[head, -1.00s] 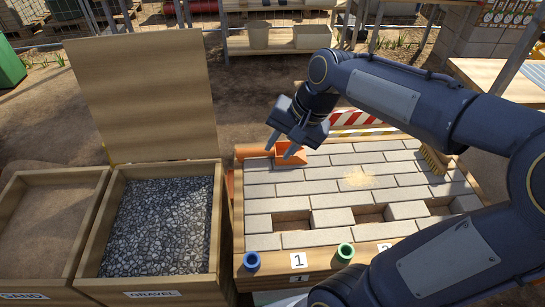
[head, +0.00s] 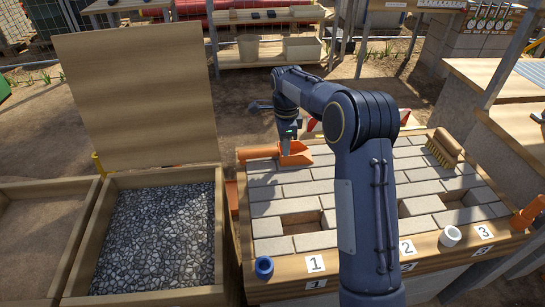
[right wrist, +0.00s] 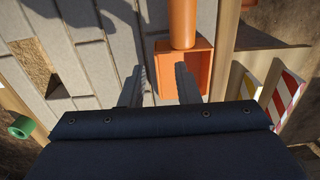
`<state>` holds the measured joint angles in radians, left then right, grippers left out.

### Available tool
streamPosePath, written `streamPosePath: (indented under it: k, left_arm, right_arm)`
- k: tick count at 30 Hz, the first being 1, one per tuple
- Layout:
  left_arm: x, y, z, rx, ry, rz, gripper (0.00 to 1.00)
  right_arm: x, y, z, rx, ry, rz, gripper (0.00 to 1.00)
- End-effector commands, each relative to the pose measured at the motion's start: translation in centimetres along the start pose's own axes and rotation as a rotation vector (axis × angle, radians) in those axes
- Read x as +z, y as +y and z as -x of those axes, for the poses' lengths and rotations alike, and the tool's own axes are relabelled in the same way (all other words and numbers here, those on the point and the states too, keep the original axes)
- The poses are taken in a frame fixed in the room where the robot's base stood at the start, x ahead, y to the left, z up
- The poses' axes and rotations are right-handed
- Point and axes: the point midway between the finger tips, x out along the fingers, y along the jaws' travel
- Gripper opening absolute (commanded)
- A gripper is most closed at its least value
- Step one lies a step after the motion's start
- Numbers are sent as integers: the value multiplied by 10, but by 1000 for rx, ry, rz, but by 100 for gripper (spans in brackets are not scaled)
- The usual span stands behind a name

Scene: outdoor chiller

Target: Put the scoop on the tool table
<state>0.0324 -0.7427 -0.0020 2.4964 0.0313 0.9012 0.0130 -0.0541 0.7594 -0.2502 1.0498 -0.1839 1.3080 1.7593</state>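The orange scoop (head: 297,155) lies at the back left corner of the paved bench (head: 275,290), with its handle (head: 256,152) pointing left. In the right wrist view, the scoop's open pan (right wrist: 170,62) and round handle (right wrist: 182,20) show beyond the fingers. My right gripper (head: 287,137) is over the scoop's pan. Its two fingers (right wrist: 158,88) are apart, one overlapping the pan in view and one over the paving; nothing is held between them. I cannot tell whether they touch the scoop. My left gripper is not in view. Which surface is the tool table is unclear.
A gravel bin (head: 76,250) with a raised lid stands left. A brush (head: 443,150) lies on the paving. Wooden tables (head: 500,75) stand right; a shelf (head: 265,15) stands behind.

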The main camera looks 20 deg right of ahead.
Motion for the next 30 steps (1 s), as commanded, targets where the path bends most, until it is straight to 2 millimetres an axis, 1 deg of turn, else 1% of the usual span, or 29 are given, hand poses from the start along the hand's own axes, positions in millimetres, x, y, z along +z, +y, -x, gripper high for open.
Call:
streamPosePath:
  k: [1, 5, 9, 12, 15, 20, 27, 30]
  left_arm:
    - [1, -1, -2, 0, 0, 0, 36]
    - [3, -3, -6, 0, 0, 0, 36]
    - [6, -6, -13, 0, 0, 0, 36]
    - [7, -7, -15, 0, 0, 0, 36]
    - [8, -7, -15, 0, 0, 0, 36]
    - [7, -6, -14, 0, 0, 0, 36]
    - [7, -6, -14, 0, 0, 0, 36]
    - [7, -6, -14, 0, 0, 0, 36]
  right_arm:
    - [0, 1, -6, 2, 0, 0, 29]
    - [-2, 2, -18, 1, -1, 1, 29]
    - [-6, 6, -40, 3, -2, 1, 29]
    - [-6, 6, -52, 1, -1, 2, 29]
    - [-6, 5, -57, 0, -1, 3, 29]
    - [-6, 5, -56, -1, -1, 3, 29]
    - [-5, 5, -56, 0, -1, 3, 0]
    - [-5, 5, -56, 0, -1, 3, 0]
